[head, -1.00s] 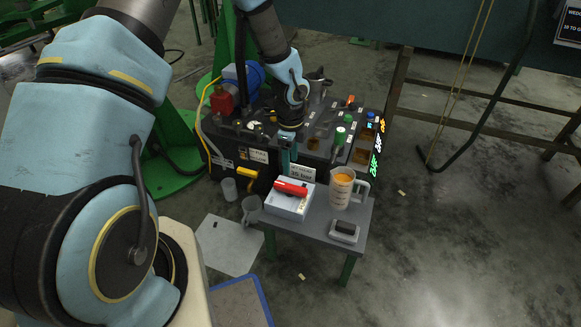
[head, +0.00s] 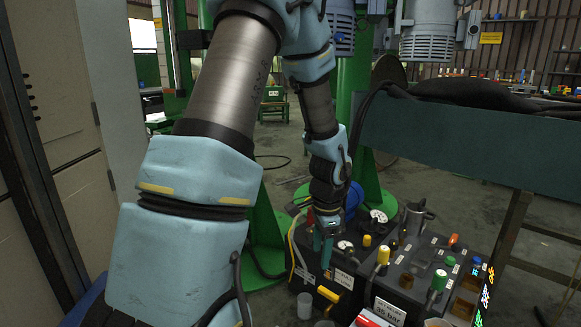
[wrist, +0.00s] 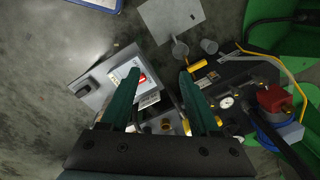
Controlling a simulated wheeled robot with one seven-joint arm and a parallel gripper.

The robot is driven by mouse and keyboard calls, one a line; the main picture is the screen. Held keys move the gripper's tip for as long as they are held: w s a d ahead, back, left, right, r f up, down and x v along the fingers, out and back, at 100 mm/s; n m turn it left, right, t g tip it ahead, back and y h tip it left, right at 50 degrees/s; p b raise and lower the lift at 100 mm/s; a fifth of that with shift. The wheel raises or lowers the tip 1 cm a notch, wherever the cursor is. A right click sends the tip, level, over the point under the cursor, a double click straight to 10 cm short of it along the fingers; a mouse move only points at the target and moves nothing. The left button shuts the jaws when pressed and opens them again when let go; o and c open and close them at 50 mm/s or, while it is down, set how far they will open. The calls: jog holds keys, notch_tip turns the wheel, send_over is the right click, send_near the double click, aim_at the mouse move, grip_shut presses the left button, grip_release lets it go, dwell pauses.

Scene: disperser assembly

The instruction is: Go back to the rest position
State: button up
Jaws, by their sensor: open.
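My gripper (head: 323,248) is above the left part of the dark machine panel (head: 415,258) in the head view, pointing down. In the wrist view its two green fingers (wrist: 158,95) stand wide apart with nothing between them but the scene below. My arm is still reached out over the panel. Whether the fingertips touch anything on the panel is hard to tell in the head view.
The panel carries a yellow knob (head: 383,256), a green knob (head: 439,280) and a metal jug (head: 413,218). A green column stands behind my arm. Bare floor lies beside the table.

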jog(key=s+a+r+n+p, duration=0.1)
jog(key=s+a+r+n, duration=0.3)
jog(key=a+r+n, duration=0.3)
jog(key=s+a+r+n, duration=0.4)
jog(key=a+n, duration=0.3)
jog(key=a, duration=0.1)
notch_tip(320, 180, up, 20)
jog(key=p, duration=2)
jog(key=shift+w+t+h, duration=0.25)
jog(key=shift+t+h, duration=0.05)
jog(key=shift+t, duration=0.1)
